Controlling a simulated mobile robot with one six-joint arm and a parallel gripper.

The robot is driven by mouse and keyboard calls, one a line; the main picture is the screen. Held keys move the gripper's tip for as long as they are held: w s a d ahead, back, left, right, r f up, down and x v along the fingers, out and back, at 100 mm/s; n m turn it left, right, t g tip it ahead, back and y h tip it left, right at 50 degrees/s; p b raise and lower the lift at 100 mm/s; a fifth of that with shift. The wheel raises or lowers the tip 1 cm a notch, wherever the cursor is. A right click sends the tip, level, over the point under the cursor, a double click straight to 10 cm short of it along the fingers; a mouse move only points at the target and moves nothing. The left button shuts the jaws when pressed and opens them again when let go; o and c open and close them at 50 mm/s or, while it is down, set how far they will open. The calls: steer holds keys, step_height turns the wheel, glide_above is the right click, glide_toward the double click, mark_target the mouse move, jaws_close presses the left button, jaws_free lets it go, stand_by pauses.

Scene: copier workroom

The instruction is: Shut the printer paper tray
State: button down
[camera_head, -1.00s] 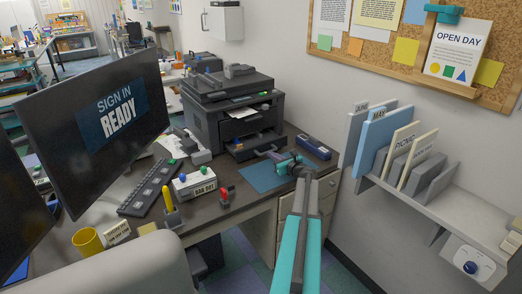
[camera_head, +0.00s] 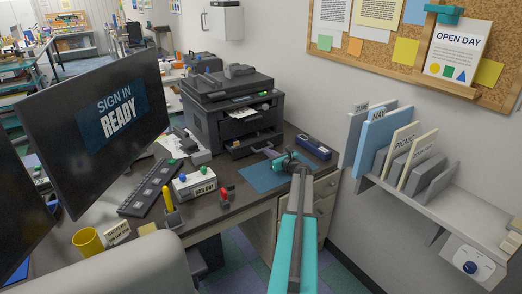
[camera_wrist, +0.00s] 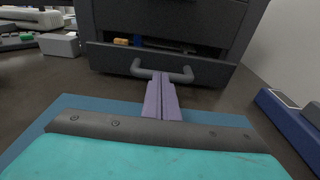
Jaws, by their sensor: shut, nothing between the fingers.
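The dark printer (camera_head: 225,112) stands on the desk. Its paper tray (camera_head: 256,144) sticks out at the lower front, with a gap above its front panel, so it is partly open. In the wrist view the tray front (camera_wrist: 110,58) has a grey bar handle (camera_wrist: 182,75), and small orange and blue items show inside behind it. My gripper (camera_wrist: 161,76) is shut and empty, its purple fingers pointing at the middle of the handle. The fingertips are at or very close to the handle; I cannot tell if they touch. My gripper also shows in the head view (camera_head: 274,154).
A blue mat (camera_head: 262,179) lies under my gripper. A dark blue box (camera_head: 314,148) lies right of the tray. A white box (camera_head: 194,184) and a red-topped item (camera_head: 225,194) stand to the left. The wall and file shelf (camera_head: 430,205) bound the right side.

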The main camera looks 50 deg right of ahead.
mark_target(259, 145)
steer(key=shift+r+x, duration=0.2)
steer(key=shift+x, duration=1.1)
steer(key=shift+r+x, duration=0.2)
steer(key=shift+x, duration=1.05)
steer(key=shift+r+x, duration=0.2)
steer(key=shift+x, duration=1.1)
steer(key=shift+f+v, duration=0.2)
steer(key=shift+v, duration=1.15)
steer(key=shift+f+v, duration=0.2)
steer(key=shift+v, duration=1.15)
steer(key=shift+f+v, duration=0.25)
steer(key=shift+v, duration=1.1)
steer(key=shift+s+a, duration=0.15)
steer(key=shift+s, duration=0.25)
